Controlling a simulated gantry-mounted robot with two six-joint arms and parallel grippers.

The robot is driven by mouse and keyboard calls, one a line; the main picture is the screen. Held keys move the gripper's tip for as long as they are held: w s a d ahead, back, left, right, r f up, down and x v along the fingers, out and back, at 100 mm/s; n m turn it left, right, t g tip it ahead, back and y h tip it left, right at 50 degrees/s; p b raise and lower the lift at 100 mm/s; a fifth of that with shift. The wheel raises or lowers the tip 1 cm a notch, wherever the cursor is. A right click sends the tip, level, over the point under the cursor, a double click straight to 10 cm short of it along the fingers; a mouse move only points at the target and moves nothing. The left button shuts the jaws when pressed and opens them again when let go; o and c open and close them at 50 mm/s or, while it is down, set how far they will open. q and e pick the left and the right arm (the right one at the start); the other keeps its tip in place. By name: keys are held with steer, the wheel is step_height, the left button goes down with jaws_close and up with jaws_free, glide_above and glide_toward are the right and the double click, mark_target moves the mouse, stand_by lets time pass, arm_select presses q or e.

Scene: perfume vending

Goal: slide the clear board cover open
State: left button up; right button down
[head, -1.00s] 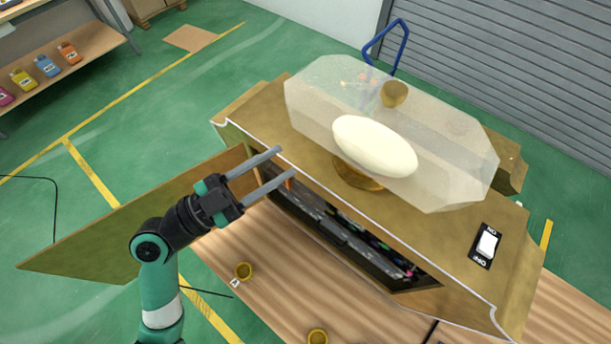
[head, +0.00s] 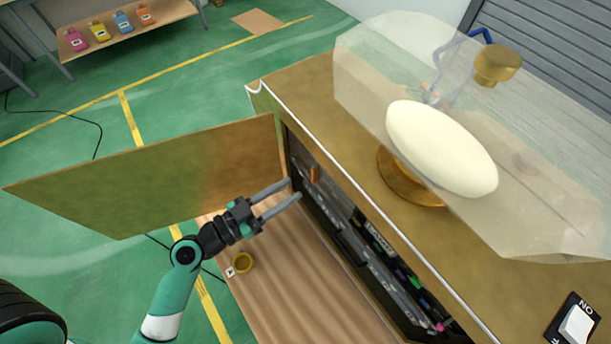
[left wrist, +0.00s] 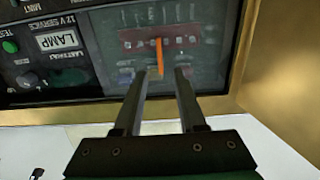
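The clear board cover (left wrist: 197,62) shows in the left wrist view as a see-through panel over a red strip of parts. An upright orange tab (left wrist: 160,57) stands at it, and an orange piece also shows inside the cabinet opening in the head view (head: 314,174). My left gripper (head: 295,188) is at the left end of that opening. In the left wrist view my left gripper (left wrist: 161,73) is open, with the tab lined up between its fingertips; I cannot tell whether they touch it. My right gripper is in neither view.
The gold cabinet's door (head: 150,180) hangs open to the left of my left gripper. A dark panel with a LAMP label (left wrist: 58,41) lies left of the cover. A clear case (head: 385,60) with a white oval stands on top. A small gold cup (head: 242,262) sits on the wood below.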

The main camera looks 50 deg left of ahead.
mark_target(315, 175)
arm_select(q)
steer(key=w, duration=0.4)
steer(key=w+p, duration=0.1)
steer(key=shift+w+d, duration=0.25)
steer(key=shift+w, duration=0.15)
jaws_close()
stand_by(0.9)
